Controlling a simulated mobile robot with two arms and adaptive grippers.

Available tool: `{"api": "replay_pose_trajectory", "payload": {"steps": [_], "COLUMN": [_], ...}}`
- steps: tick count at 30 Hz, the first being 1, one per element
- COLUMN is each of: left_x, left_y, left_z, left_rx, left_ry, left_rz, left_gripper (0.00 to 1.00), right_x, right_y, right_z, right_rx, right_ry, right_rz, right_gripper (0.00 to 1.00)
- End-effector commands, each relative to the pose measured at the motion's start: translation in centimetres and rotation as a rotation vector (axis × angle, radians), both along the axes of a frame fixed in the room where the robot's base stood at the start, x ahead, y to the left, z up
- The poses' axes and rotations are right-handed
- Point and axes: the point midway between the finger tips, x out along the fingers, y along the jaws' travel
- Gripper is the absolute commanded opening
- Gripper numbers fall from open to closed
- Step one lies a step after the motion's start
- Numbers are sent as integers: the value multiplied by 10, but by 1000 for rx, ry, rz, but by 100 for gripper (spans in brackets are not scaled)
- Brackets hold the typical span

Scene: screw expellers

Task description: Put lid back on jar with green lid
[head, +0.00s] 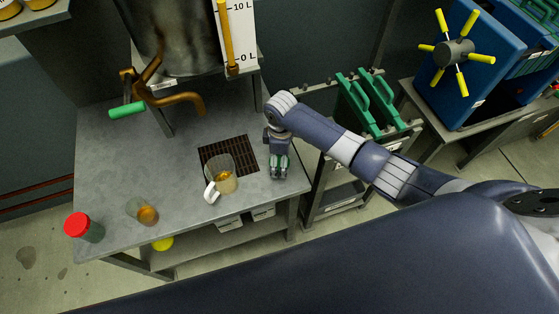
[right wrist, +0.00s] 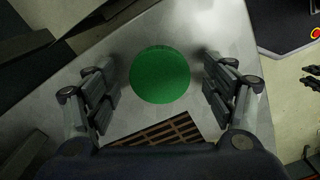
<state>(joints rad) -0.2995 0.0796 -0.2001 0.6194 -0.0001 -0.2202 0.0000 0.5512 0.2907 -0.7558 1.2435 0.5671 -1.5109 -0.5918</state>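The round green lid (right wrist: 160,74) lies flat on the grey metal table in the right wrist view, beside the drain grate. My right gripper (right wrist: 162,92) is open above it, one finger on each side, with visible gaps to the lid. In the head view my right gripper (head: 280,170) points down at the table's right end, and a little green shows between its fingers. A small open glass jar (head: 146,211) with amber contents stands near the table's left front, without a lid.
A jar with a red lid (head: 77,226) stands at the table's left corner. A glass mug of amber liquid (head: 222,183) stands by the drain grate (head: 238,150). A tap with a green handle (head: 127,110) overhangs the back. A yellow-lidded item (head: 163,243) sits below the table edge.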

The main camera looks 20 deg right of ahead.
Motion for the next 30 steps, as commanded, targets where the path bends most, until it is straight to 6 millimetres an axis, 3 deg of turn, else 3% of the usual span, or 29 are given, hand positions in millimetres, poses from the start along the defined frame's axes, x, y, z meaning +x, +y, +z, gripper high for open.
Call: {"api": "replay_pose_trajectory", "payload": {"steps": [2,6,20,28,30], "left_x": [0,0,0,0,0], "left_y": [0,0,0,0,0], "left_z": [0,0,-1,-6,-7], "left_rx": [0,0,1,1,1], "left_ry": [0,0,0,0,0], "left_rz": [0,0,0,0,0], "left_gripper": [30,30,30,30,30], "right_x": [0,0,1,2,-11], "right_y": [0,0,0,0,4], "right_z": [0,0,3,34,35], "right_rx": [0,0,1,2,2], "right_ry": [0,0,-1,-5,1], "right_rz": [0,0,0,1,4], "right_gripper": [62,43,43,43,43]}}
